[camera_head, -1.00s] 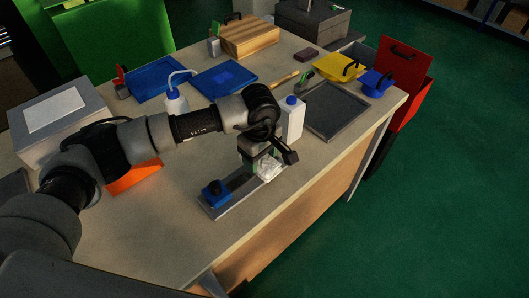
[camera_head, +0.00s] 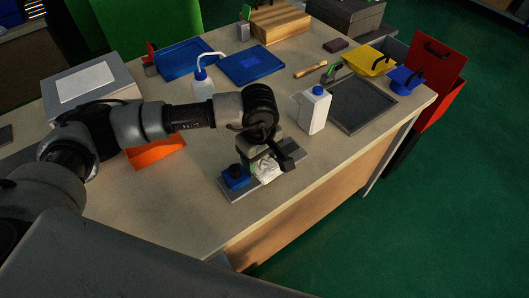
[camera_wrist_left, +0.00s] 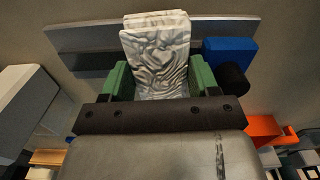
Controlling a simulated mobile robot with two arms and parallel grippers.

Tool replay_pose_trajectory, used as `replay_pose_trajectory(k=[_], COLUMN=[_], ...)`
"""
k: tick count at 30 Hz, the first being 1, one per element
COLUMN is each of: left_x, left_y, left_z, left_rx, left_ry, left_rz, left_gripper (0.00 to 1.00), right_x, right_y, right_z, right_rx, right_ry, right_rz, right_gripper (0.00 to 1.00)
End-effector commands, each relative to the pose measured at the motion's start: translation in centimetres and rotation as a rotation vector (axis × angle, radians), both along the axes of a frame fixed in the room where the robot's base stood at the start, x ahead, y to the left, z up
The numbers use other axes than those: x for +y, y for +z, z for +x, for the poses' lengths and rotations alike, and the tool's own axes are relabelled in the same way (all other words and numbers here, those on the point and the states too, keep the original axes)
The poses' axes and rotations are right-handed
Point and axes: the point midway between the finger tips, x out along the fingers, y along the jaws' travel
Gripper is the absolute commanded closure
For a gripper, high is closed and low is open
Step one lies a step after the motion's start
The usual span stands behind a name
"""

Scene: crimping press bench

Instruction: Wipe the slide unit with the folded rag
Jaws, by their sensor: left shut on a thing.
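The slide unit is a long grey rail (camera_head: 292,152) with a blue block (camera_head: 236,179) and black knob at its near left end. In the left wrist view the rail (camera_wrist_left: 85,62) runs behind the rag, with the blue block (camera_wrist_left: 229,58) to the right. My left gripper (camera_head: 262,167) is shut on the folded rag (camera_head: 267,171), a crumpled white-grey cloth. In the wrist view the rag (camera_wrist_left: 158,58) sticks out between the green fingers. The rag is at the rail, just right of the blue block; whether it presses on the surface is unclear. My right gripper is out of view.
A white bottle with a blue cap (camera_head: 314,110) stands behind and right of the rail. A wash bottle (camera_head: 202,84), an orange bin (camera_head: 156,153) and a dark grey tray (camera_head: 362,103) are also on the bench. The bench's front edge is close to the rail.

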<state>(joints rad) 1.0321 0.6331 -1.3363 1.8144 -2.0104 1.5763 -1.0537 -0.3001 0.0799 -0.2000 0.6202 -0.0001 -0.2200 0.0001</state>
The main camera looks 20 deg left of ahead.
Motion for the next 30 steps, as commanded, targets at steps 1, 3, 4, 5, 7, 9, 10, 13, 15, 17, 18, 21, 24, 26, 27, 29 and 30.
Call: replay_pose_trajectory(k=[1,3,4,5,7,9,10,13,15,17,18,21,24,26,27,29,30], left_x=[0.0,0.0,0.0,0.0,0.0,0.0,0.0,0.0,0.0,0.0,0.0,0.0,0.0,0.0,0.0,0.0,0.0], left_y=[-0.2,-0.2,-0.2,-0.2,0.0,0.3,0.5,1.5,2.3,2.9,3.3,4.3,5.0,5.0,5.0,5.0,5.0], left_z=[-0.1,-0.1,-0.1,-0.1,-0.1,-0.1,-0.1,0.0,0.0,0.0,0.0,0.0,0.0,0.0,0.0,0.0,0.0], left_rx=[0.004,0.005,0.005,0.005,0.005,0.004,0.003,0.002,0.002,0.002,0.001,0.001,0.002,0.002,0.002,0.002,0.002], left_ry=[0.0,0.0,0.0,0.0,0.0,0.0,0.0,-0.001,0.0,0.0,0.0,-0.001,-0.001,0.0,0.0,0.0,0.0], left_rz=[0.001,0.002,0.002,0.002,0.002,0.003,0.002,0.002,0.001,0.001,0.001,0.001,0.001,0.001,0.0,0.0,0.0], left_gripper=[0.62,0.62,0.62,0.62,0.62,0.62,0.62,0.62,0.62,0.62,0.62,0.62,0.62,0.62,0.62,0.62,0.62], right_x=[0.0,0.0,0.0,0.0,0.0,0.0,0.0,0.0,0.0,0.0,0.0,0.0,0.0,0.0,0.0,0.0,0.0], right_y=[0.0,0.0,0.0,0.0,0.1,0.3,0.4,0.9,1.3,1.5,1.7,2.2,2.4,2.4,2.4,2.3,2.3], right_z=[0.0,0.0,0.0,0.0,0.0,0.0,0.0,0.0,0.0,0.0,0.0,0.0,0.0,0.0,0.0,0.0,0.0], right_rx=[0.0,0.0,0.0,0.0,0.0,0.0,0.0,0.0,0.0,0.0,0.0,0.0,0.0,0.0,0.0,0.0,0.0], right_ry=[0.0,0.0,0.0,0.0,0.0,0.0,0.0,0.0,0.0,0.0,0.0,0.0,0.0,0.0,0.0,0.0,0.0], right_rz=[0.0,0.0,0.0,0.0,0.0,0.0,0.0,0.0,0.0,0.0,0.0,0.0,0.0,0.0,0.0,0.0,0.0], right_gripper=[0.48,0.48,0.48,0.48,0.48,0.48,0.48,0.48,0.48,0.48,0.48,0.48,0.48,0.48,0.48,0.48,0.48])
